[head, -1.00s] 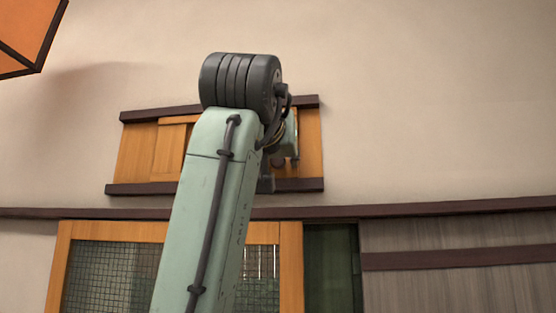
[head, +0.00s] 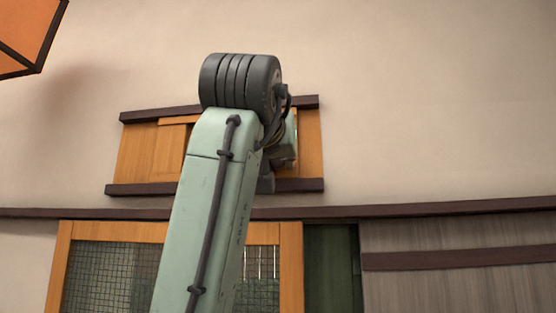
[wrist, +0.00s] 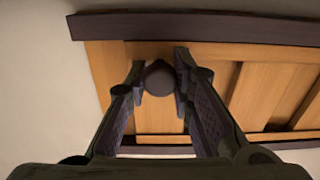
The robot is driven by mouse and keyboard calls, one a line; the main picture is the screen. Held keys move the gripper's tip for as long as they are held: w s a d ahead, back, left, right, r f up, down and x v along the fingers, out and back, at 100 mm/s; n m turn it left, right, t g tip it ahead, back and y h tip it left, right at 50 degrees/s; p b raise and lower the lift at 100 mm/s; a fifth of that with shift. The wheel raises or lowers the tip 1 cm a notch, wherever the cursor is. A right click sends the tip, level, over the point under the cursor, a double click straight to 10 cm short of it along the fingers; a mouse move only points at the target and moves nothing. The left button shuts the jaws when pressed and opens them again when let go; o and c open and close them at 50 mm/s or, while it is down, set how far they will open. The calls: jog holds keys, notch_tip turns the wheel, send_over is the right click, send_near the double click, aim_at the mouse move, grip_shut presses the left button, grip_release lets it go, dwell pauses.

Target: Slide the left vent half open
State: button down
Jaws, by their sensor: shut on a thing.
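A wooden vent (head: 135,155) with dark top and bottom rails is set in the wall in the head view. My arm covers its middle. In the wrist view my gripper (wrist: 160,80) has its two fingers on either side of a dark round knob (wrist: 159,77) and is shut on it. The knob sits on a light wooden panel (wrist: 158,118) of the vent. The dark upper rail (wrist: 200,26) runs above the fingers. In the head view the fingertips and knob are hidden behind my wrist.
A long dark beam (head: 430,207) crosses the wall below the vent. Under it are a wood-framed lattice screen (head: 110,275) and a grey panel (head: 460,235). An orange lantern (head: 25,35) hangs at the upper left. The wall to the vent's right is clear.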

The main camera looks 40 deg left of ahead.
jog(key=s+a, duration=0.1)
jog(key=a, duration=0.1)
jog(key=shift+s+a, duration=0.35)
jog(key=shift+a, duration=0.05)
jog(key=c, duration=1.4)
grip_release()
jog(key=shift+w+d, duration=0.1)
jog(key=shift+d, duration=0.05)
jog(key=v, duration=1.2)
jog(key=shift+f, duration=0.1)
